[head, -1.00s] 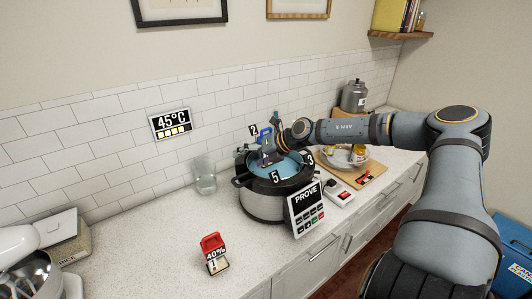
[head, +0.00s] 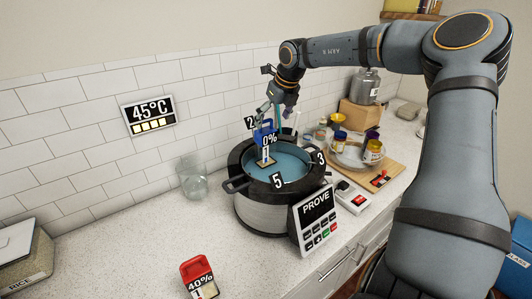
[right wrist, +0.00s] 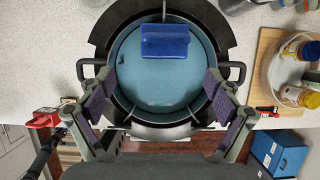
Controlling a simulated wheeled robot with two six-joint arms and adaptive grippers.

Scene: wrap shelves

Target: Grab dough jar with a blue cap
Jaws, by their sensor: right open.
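The dough jar with a blue cap (head: 265,133) stands in the pot (head: 262,213), in the part marked 1, with a "0%" tag on its front. Its blue cap also shows in the right wrist view (right wrist: 165,41), near the top of the teal pot interior. My right gripper (head: 277,104) is above the jar, open and empty. In the right wrist view its two fingers are spread wide to either side of the pot, and the cap lies beyond the fingertips, not between them. My left gripper is not in view.
A red-capped jar tagged "40%" (head: 198,276) stands on the counter at front. A PROVE panel (head: 315,220) leans by the pot. A glass (head: 194,180) stands left of it. The left counter is mostly clear.

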